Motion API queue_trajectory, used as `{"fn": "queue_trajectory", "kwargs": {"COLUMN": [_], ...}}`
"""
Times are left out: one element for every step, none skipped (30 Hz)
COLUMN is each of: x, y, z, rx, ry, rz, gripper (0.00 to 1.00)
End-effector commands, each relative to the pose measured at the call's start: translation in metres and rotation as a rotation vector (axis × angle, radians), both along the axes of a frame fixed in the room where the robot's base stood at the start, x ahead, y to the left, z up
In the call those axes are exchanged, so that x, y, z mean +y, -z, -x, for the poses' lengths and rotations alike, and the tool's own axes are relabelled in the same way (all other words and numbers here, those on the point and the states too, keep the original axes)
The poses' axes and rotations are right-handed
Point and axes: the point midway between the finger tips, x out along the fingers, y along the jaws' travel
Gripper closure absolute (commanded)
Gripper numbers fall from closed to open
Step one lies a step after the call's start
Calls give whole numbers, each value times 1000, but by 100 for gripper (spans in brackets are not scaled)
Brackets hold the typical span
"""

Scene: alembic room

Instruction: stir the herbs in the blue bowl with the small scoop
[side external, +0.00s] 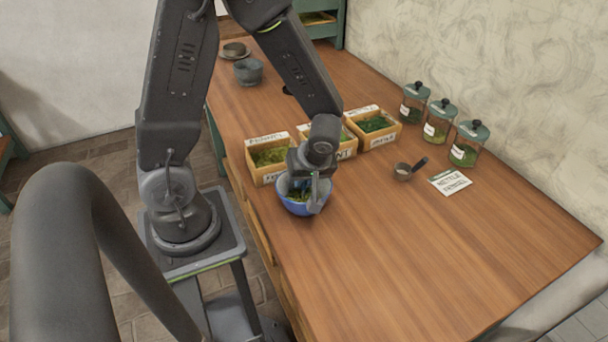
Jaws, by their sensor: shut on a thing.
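The blue bowl (299,208) stands near the table's front edge with green herbs (298,191) in it. My gripper (311,197) points down at the bowl. One finger shows in front of the bowl's right wall. It is shut, seemingly on the bowl's rim; the arm hides most of the contact. A small scoop (402,172) with a dark handle lies on the table to the right, apart from my gripper. I see no scoop in the jaws.
Several wooden boxes of herbs (269,157) stand just behind the bowl. Lidded jars (468,146) line the wall side near a written card (449,182). A grey mortar (248,71) stands far back. The table's (430,255) near right part is clear.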

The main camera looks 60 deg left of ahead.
Motion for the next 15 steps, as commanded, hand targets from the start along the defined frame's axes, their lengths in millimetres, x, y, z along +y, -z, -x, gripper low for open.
{"fn": "queue_trajectory", "kwargs": {"x": [0, 0, 0, 0, 0, 0, 0, 0, 0, 0, 0, 0, 0, 0, 0], "y": [0, 0, 0, 0, 0, 0, 0, 0, 0, 0, 0, 0, 0, 0, 0], "z": [0, 0, 0, 0, 0, 0, 0, 0, 0, 0, 0, 0, 0, 0, 0], "rx": [0, 0, 0, 0, -1, 0, 0, 0, 0, 0, 0, 0, -1, 0, 0], "ry": [0, 0, 0, 0, 0, 0, 0, 0, 0, 0, 0, 0, 0, 0, 0], "rz": [0, 0, 0, 0, 0, 0, 0, 0, 0, 0, 0, 0, 0, 0, 0], "gripper": [100, 100, 100, 100, 100, 100, 100, 100, 100, 100, 100, 100, 100, 100, 82]}}
